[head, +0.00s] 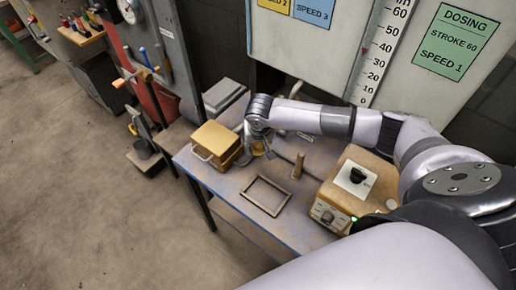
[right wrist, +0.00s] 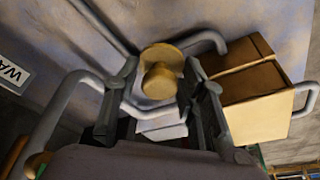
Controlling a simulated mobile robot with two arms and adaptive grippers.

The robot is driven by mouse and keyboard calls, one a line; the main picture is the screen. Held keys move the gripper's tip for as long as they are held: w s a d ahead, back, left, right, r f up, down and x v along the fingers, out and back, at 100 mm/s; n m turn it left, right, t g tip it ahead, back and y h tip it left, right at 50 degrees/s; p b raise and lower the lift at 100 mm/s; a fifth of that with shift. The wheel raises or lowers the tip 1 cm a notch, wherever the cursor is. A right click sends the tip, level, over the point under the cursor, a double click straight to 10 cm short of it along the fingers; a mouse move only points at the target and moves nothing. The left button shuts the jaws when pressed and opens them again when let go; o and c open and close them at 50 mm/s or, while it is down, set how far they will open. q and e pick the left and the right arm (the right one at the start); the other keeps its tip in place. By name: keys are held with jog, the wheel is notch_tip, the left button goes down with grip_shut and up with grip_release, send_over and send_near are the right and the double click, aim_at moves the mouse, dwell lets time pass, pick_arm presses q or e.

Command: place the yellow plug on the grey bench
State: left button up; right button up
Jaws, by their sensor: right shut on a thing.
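The yellow plug (right wrist: 161,72) is a round stepped knob, held between the two fingers of my right gripper (right wrist: 158,90) in the right wrist view. In the head view my right gripper (head: 258,146) points down over the back left of the grey bench (head: 228,183). A little of the yellow plug (head: 258,151) shows there beside the fingers. I cannot tell whether the plug touches the bench or a pipe. My left gripper is not in view.
A yellow box with a handle (head: 217,141) stands close left of the right gripper. A grey pipe (right wrist: 206,40) bends close by the plug. A brown peg (head: 298,166), a flat empty frame (head: 266,195) and a control box (head: 347,193) stand on the bench. Its front left is clear.

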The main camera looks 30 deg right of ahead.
aim_at(258, 152)
notch_tip(258, 152, down, 4)
jog(key=shift+r+p, duration=0.1)
jog(key=shift+p, duration=0.35)
jog(key=shift+f, duration=0.25)
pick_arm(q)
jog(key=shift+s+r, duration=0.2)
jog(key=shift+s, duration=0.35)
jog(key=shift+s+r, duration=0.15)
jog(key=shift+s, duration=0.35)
pick_arm(e)
jog(key=shift+f+b, duration=0.15)
jog(key=shift+b, duration=0.15)
jog(key=o, duration=1.1)
jog(key=shift+c, duration=0.2)
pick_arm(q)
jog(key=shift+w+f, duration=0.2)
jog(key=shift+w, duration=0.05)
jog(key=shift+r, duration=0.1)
